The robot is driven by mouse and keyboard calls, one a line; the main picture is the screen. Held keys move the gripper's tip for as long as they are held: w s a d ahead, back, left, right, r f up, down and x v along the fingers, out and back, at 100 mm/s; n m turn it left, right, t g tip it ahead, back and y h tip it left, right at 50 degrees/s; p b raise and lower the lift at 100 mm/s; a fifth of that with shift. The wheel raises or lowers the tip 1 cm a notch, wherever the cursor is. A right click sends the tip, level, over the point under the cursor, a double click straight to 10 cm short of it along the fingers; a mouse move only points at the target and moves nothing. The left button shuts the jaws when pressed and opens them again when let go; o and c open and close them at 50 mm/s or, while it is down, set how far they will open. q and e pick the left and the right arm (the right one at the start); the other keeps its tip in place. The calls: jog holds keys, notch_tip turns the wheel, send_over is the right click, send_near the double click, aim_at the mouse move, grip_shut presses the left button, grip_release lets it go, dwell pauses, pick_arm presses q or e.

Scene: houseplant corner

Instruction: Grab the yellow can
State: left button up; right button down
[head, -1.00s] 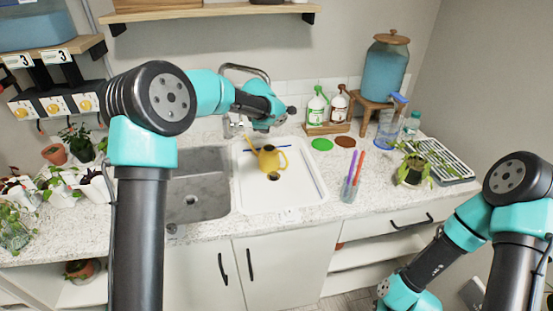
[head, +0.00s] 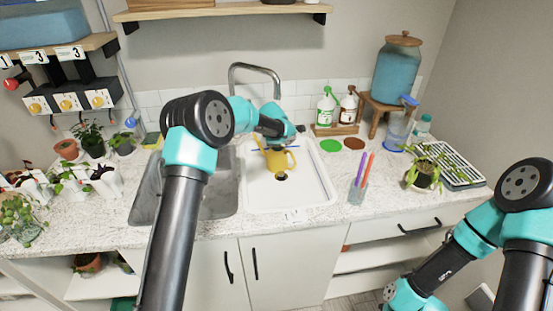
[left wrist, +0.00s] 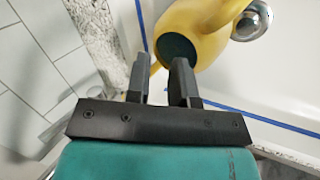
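The yellow can (head: 279,163), a watering can with a handle, stands in the white basin. My left gripper (head: 291,134) hangs over the basin, just above and behind the can from the head camera. In the left wrist view the can (left wrist: 203,20) is at the top, just past the fingertips. My left gripper (left wrist: 160,66) shows there with a gap between its two fingers and nothing visibly held. I cannot tell whether a fingertip touches the can. My right arm is at the lower right, and its gripper is out of the frame.
A chrome faucet (head: 254,68) rises behind the basins, close to my left arm. The grey basin (head: 218,196) is left of the white one. A cup of coloured pens (head: 358,191), spray bottles (head: 326,108) and a potted plant (head: 422,174) stand to the right.

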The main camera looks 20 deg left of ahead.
pick_arm(q)
jog(key=shift+w, duration=0.1)
jog(key=shift+x, duration=2.65)
jog(key=shift+d, duration=0.1)
jog(key=shift+c, duration=0.3)
grip_shut()
jog(key=shift+r, duration=0.15)
